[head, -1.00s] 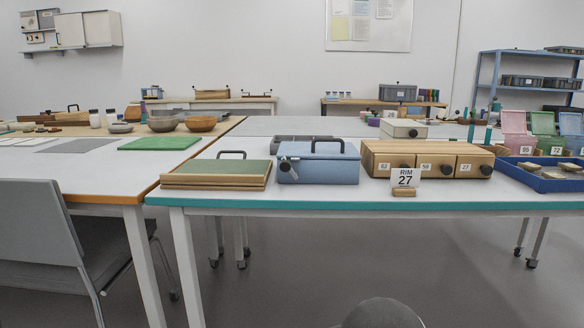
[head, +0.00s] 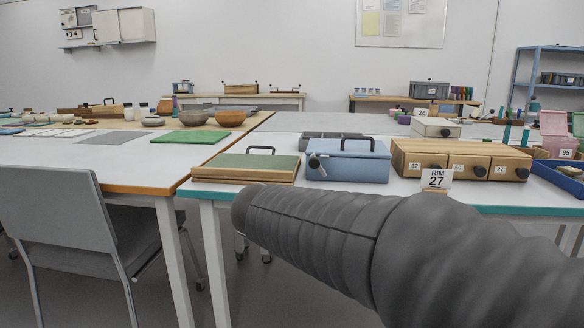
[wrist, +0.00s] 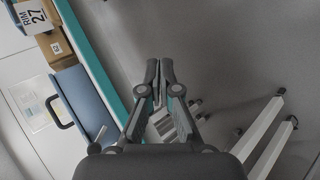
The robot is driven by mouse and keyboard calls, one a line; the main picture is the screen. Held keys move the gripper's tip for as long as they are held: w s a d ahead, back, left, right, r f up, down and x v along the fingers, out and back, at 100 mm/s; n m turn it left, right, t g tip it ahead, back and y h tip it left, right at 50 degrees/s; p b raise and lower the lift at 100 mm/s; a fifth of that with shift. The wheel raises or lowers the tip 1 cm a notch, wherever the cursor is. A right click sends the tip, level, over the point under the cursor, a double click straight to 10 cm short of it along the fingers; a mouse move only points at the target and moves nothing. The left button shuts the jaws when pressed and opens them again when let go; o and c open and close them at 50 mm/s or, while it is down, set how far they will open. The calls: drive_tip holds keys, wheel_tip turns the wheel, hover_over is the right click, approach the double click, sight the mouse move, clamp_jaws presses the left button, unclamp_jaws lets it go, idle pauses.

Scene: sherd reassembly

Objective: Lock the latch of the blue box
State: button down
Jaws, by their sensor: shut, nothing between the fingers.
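The blue box (head: 347,163) stands near the front edge of the white table, with its black handle on top. Its dark latch knob (head: 314,162) is on the front face at the upper left. In the wrist view the blue box (wrist: 84,103) shows at the left, with the latch lever (wrist: 99,137) projecting towards the table edge. My gripper (wrist: 158,66) is shut and empty, out over the floor in front of the table edge, apart from the box. In the head view my arm crosses the lower right, and the gripper itself is not visible there.
A green-topped wooden case (head: 247,166) lies left of the box. A wooden drawer unit (head: 462,158) stands right, with a RIM 27 card (head: 436,179) before it. A grey chair (head: 46,211) is at the left.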

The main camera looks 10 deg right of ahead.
drive_tip(key=w+a+r+n+t+h, duration=0.1)
drive_tip(key=w+a+r+t+h, duration=0.2)
drive_tip(key=w+a, duration=0.4)
drive_tip(key=w+a+r+n+t+h, duration=0.2)
drive_tip(key=w+a+r+t, duration=0.1)
drive_tip(key=w+a+r, duration=0.3)
drive_tip(key=w+a, duration=0.2)
drive_tip(key=shift+a+t+h, duration=0.3)
drive_tip(key=shift+a+h, duration=0.05)
drive_tip(key=shift+h, duration=0.05)
drive_tip(key=shift+w, duration=0.1)
drive_tip(key=x, duration=1)
drive_tip(key=shift+d, duration=0.2)
drive_tip(key=shift+s+d+r, duration=0.1)
drive_tip(key=shift+s+d, duration=0.05)
drive_tip(key=shift+d, duration=0.4)
drive_tip(key=shift+s+d+r, duration=0.1)
drive_tip(key=shift+d, duration=1.2)
drive_tip(key=shift+s+d+r+m+y+b, duration=0.1)
drive_tip(key=shift+d+r+m+y+b, duration=0.1)
drive_tip(key=shift+r+m+y+b, duration=0.4)
